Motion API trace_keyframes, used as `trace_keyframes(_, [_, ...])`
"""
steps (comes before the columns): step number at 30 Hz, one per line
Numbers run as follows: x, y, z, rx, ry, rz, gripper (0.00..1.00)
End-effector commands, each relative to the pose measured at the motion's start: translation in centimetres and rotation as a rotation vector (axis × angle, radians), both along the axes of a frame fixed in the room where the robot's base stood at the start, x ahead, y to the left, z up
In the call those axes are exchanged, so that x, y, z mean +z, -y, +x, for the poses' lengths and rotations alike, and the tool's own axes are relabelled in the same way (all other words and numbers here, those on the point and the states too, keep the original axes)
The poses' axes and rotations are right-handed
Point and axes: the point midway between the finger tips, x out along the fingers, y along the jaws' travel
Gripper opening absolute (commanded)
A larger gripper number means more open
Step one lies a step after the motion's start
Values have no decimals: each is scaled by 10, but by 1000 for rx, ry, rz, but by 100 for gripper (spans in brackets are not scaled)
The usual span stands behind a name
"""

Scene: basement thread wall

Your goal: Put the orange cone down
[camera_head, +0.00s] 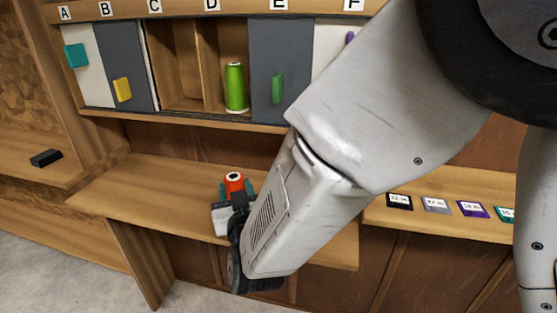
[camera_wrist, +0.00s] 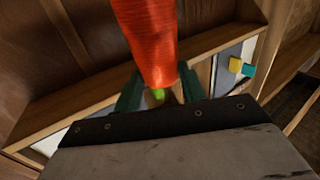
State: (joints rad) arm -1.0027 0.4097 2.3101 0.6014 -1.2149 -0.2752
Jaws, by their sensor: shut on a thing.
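The orange cone (camera_head: 234,181) is a spool of thread with a pale top, held in my gripper (camera_head: 238,190) above the wooden ledge below the cubbies. In the wrist view the orange cone (camera_wrist: 150,42) stands between the two teal fingers of my gripper (camera_wrist: 160,86), which are shut on its sides. My wrist hides the cone's lower part in the head view, so I cannot tell whether it touches the ledge (camera_head: 130,188).
A green cone (camera_head: 236,88) stands in the open cubby under D. Sliding panels with teal (camera_head: 76,55), yellow (camera_head: 122,89) and green (camera_head: 277,88) handles front other cubbies. Labelled cartridges (camera_head: 436,205) lie right; a black block (camera_head: 46,158) lies left. The ledge's left part is clear.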

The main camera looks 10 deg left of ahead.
Motion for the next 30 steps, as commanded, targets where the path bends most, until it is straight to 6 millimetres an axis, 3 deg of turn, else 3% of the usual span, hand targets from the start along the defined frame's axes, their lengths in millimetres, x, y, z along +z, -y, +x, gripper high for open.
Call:
trace_keyframes(8, [-5,1,20,1,1,-2,1])
trace_keyframes(14, [-35,0,18,2,0,-2,1])
trace_keyframes(25, [-39,0,18,2,1,0,1])
trace_keyframes(26, [-39,0,18,2,1,0,46])
trace_keyframes(28, [-39,0,18,2,1,0,62])
trace_keyframes(30, [-39,0,18,2,1,0,62])
